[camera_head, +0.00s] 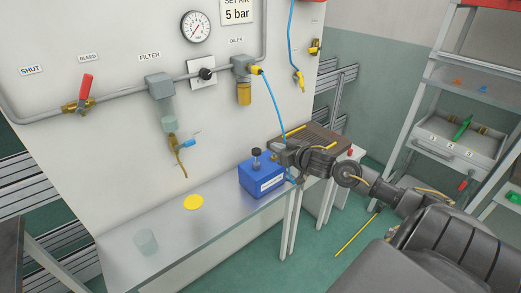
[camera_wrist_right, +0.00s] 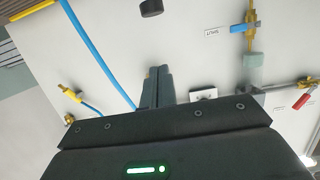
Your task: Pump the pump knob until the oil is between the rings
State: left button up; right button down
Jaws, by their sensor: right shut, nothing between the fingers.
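A blue box (camera_head: 262,177) stands on the bench with a black knob (camera_head: 256,152) on its top, which looks like the pump knob. The oiler (camera_head: 242,66) hangs on the wall pipe with an amber bowl (camera_head: 244,93); rings and oil level are too small to tell. My right gripper (camera_head: 279,150) is beside the knob, to its right; whether they touch is unclear. In the right wrist view its fingers (camera_wrist_right: 158,86) are closed together and empty. A black round thing (camera_wrist_right: 151,8) shows ahead of them; I cannot tell which part it is. My left gripper is out of view.
A blue hose (camera_head: 273,103) drops from the oiler close to my right gripper. A shelf (camera_head: 450,145) stands right.

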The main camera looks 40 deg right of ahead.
jog(key=p, duration=0.3)
send_over(256, 152)
jog(key=s+d, duration=0.1)
jog(key=s, duration=0.1)
jog(key=f, duration=0.2)
pick_arm(q)
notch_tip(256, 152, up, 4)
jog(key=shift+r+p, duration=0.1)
jog(key=shift+p, duration=0.45)
pick_arm(e)
jog(key=f, duration=0.4)
jog(key=shift+w+f, duration=0.2)
